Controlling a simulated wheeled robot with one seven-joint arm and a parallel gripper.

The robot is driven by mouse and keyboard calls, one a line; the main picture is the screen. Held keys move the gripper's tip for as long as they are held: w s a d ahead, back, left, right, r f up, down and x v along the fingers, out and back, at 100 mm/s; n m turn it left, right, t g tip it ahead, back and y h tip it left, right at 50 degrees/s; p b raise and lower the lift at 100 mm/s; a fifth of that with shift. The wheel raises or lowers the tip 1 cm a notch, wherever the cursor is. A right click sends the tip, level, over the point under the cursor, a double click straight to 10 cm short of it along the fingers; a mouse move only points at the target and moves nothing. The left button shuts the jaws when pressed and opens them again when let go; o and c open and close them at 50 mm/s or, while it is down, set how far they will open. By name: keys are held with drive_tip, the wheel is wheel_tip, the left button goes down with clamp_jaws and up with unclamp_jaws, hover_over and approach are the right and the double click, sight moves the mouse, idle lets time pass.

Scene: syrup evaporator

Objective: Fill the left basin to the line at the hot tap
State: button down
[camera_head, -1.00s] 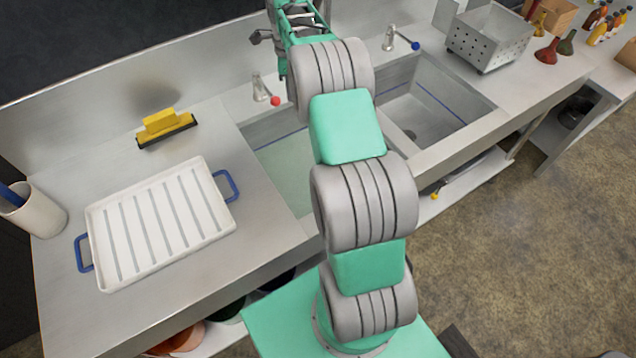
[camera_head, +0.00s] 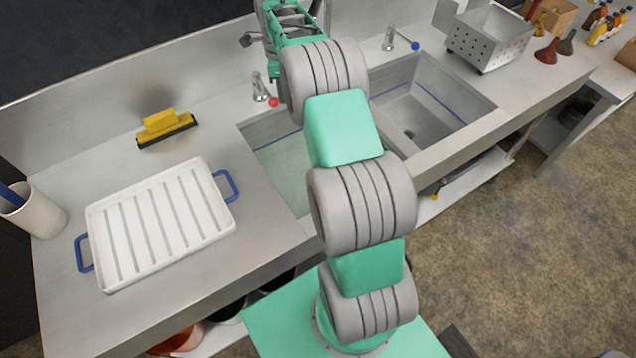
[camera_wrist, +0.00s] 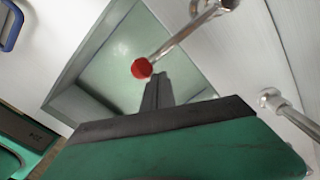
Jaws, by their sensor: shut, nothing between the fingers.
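The left basin (camera_head: 258,140) lies partly behind my arm in the head view. A blue line (camera_head: 278,142) runs along its inner wall. A pale greenish surface (camera_head: 287,178), which looks like water, shows below the line; its exact level is hard to judge. The hot tap (camera_head: 259,88) stands behind the basin with a red knob (camera_head: 273,102). In the wrist view the red knob (camera_wrist: 141,68) is on the end of a metal lever, over the basin (camera_wrist: 112,50). My gripper (camera_wrist: 157,77) is shut and empty, its tips just beside the knob; touching or apart, I cannot tell.
A right basin (camera_head: 458,112) has a blue-knobbed tap (camera_head: 390,40). A white ribbed tray (camera_head: 97,218) with blue handles lies on the left counter. A perforated metal box (camera_head: 487,42) is at the right.

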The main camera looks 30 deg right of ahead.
drive_tip(key=a+r+p, duration=0.4)
drive_tip(key=r+p, duration=0.1)
drive_tip(key=r, duration=0.1)
drive_tip(key=w+a+p, duration=0.2)
drive_tip(key=w+a, duration=0.1)
drive_tip(key=a, duration=0.6)
wheel_tip(320, 180, down, 6)
drive_tip(key=b, duration=0.3)
drive_tip(key=shift+w+d+b, duration=0.1)
drive_tip(key=shift+b, duration=0.25)
idle(1.1)
drive_tip(key=shift+d, duration=0.1)
idle(0.6)
drive_tip(key=shift+s+d, duration=0.8)
drive_tip(key=shift+d, duration=0.05)
drive_tip(key=shift+d+b, duration=0.1)
drive_tip(key=shift+b, duration=0.2)
